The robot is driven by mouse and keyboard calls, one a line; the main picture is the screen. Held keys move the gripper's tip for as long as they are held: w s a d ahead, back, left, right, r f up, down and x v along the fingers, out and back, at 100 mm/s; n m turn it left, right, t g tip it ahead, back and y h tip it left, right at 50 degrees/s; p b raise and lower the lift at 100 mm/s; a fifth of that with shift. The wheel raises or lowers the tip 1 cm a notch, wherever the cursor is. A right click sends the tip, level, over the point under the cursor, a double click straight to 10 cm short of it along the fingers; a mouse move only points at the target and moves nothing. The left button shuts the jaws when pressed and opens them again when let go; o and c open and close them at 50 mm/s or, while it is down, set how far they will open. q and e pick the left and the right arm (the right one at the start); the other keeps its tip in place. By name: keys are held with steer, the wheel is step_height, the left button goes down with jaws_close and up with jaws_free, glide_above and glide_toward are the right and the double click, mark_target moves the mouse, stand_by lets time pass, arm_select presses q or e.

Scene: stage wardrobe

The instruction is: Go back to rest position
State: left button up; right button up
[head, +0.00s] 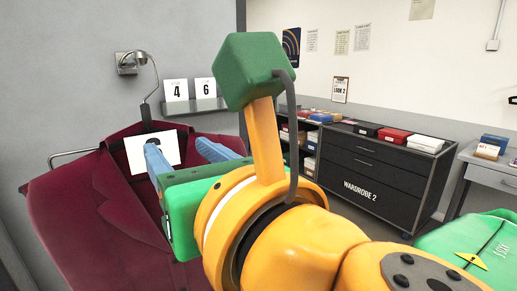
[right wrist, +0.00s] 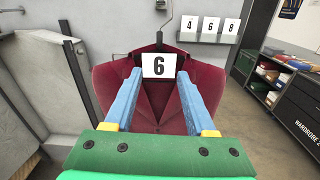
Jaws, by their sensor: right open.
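My right gripper (head: 187,151) is open in front of a dark red jacket (head: 85,205). Its two blue fingers also show in the right wrist view (right wrist: 160,76). A white card (head: 133,156) with a black 6 is at the jacket's neck, in line with the gap between the fingertips. The card also shows in the right wrist view (right wrist: 158,61). I cannot tell whether the fingertips touch the card or jacket. The jacket hangs on a hook arm (head: 149,85). My left gripper is not in view.
A wall rack (head: 195,105) holds number cards; 4, 6 and 8 show in the right wrist view. A dark cabinet marked Wardrobe 2 (head: 365,170) with boxes on top stands behind, right of my arm. A grey table (head: 490,172) is at the far right.

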steer(key=w+d+f+m+g+h, duration=0.15)
steer(key=w+f+m, duration=0.25)
steer(key=f+m, duration=0.4)
steer(key=w+d+f+m+g+y, duration=0.1)
steer(key=w+d+f+m, duration=0.1)
steer(key=w+f+m, duration=0.4)
steer(key=s+d+f+m+g+h, duration=0.15)
steer(key=d+f+m, duration=0.25)
steer(key=f+m, duration=0.5)
steer(key=s+d+f+m+g+h, duration=0.15)
steer(key=d+f+m+h, duration=0.35)
steer(key=f, duration=0.7)
steer(key=s+d+f+m+g+h, duration=0.25)
steer(key=s+d+f+m, duration=0.35)
steer(key=s+f, duration=0.3)
steer(key=s+d+f+m+g+h, duration=0.1)
steer(key=s+d+f+m+g, duration=0.2)
steer(key=s+d+f+m, duration=0.5)
steer(key=s+a+f+n+g, duration=0.1)
steer(key=s+a+f+n, duration=0.15)
steer(key=f, duration=1.45)
steer(key=s+d+f+g, duration=0.1)
steer(key=s+d+f, duration=0.1)
steer(key=s+f, duration=0.8)
steer(key=s, duration=0.3)
steer(key=shift+g, duration=0.3)
